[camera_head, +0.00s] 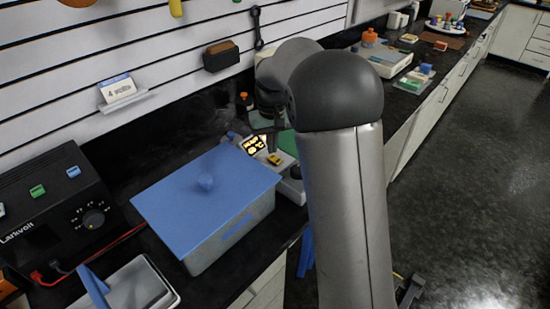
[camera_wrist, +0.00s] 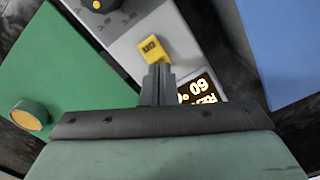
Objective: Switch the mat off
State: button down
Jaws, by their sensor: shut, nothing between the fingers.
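The mat's grey control box (camera_wrist: 135,35) fills the upper middle of the wrist view, beside a green mat (camera_wrist: 65,75) on the left. The box has a small yellow switch (camera_wrist: 153,47), a lit display (camera_wrist: 200,92) with yellowish digits, and a dark dial (camera_wrist: 102,5) at the top edge. My gripper (camera_wrist: 158,70) is shut and empty, its tips at the lower edge of the yellow switch; I cannot tell whether they touch. In the head view the lit display (camera_head: 254,144) and yellow switch (camera_head: 274,159) show, and my arm hides part of the box and green mat (camera_head: 288,142).
A blue-lidded bin (camera_head: 205,190) stands close beside the control box. A black Larkvolt power supply (camera_head: 65,215) is at the left. A round brownish-yellow object (camera_wrist: 30,116) lies on the green mat. A slatted wall with hung items is behind the counter.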

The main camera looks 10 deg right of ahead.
aim_at(272, 157)
jog(key=shift+f+b, duration=0.6)
jog(key=shift+f, duration=0.4)
dwell(0.4)
jog(key=shift+r+p, duration=2.8)
jog(key=shift+r, duration=0.8)
jog(key=s+f, duration=0.1)
jog(key=s, duration=3)
jog(key=shift+s+a+f+m+t, duration=0.15)
jog(key=shift+s+f+m+t, duration=0.15)
jog(key=shift+s, duration=0.1)
